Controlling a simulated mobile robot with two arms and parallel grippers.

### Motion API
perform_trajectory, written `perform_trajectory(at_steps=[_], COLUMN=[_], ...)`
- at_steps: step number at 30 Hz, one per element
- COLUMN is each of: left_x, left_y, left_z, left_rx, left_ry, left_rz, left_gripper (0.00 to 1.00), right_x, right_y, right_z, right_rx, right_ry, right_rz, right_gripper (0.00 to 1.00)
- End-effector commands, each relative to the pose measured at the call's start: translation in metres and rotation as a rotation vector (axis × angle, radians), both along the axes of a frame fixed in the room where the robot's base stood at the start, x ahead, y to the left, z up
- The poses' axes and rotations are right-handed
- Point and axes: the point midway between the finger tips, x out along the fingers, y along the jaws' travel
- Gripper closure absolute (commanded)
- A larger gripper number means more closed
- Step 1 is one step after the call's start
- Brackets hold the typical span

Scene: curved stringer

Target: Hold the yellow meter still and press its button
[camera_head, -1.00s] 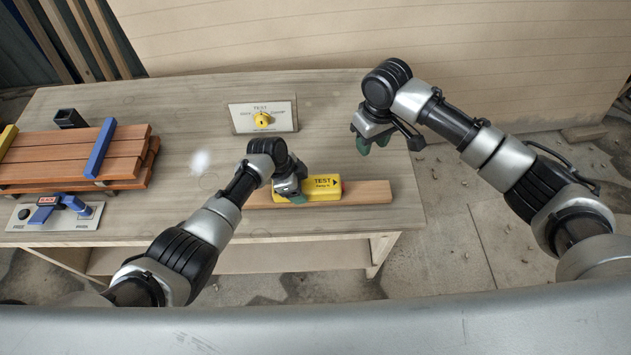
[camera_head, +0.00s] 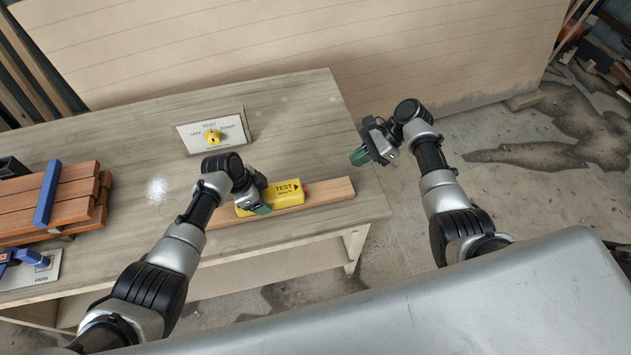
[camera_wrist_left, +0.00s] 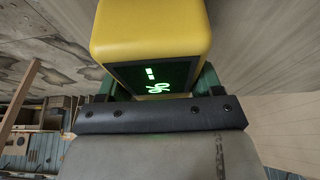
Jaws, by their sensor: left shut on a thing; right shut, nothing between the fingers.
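The yellow meter (camera_head: 288,191) lies on a wooden strip (camera_head: 332,191) near the table's front right edge. Its top reads TEST with an arrow pointing right, and a small reddish part, perhaps the button, shows at its right end. My left gripper (camera_head: 257,206) is shut on the meter's left part. In the left wrist view, green fingers flank the yellow body (camera_wrist_left: 150,28) and its dark display (camera_wrist_left: 152,76), which shows green dashes and a percent sign. My right gripper (camera_head: 359,156) is shut and empty, up and right of the meter, apart from it, its green fingertips pointing left.
Stacked reddish boards (camera_head: 75,207) and a blue bar (camera_head: 47,194) are at the left, above a PARK plate (camera_head: 42,272). Open floor lies right of the table (camera_head: 290,100).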

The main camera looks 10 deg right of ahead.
Motion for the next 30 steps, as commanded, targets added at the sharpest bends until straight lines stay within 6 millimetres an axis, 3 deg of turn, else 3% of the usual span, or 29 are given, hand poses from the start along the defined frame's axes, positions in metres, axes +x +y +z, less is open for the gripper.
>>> perform_trajectory(at_steps=[14,20,30], left_x=[0.001,0.001,0.001], left_y=[-0.001,-0.001,0.0], left_z=[0.001,0.001,0.001], left_rx=[-0.001,-0.001,-0.001], left_ry=[-0.001,-0.001,-0.001], left_rz=[-0.001,-0.001,-0.001], left_gripper=[0.68,0.68,0.68], right_x=[-0.001,-0.002,-0.002], right_y=[0.002,0.023,0.076], right_z=[-0.005,-0.024,-0.072], right_rx=[0.011,0.011,0.01], right_ry=[0.016,0.018,0.017], right_rz=[-0.019,-0.018,-0.016], right_gripper=[1.0,1.0,1.0])
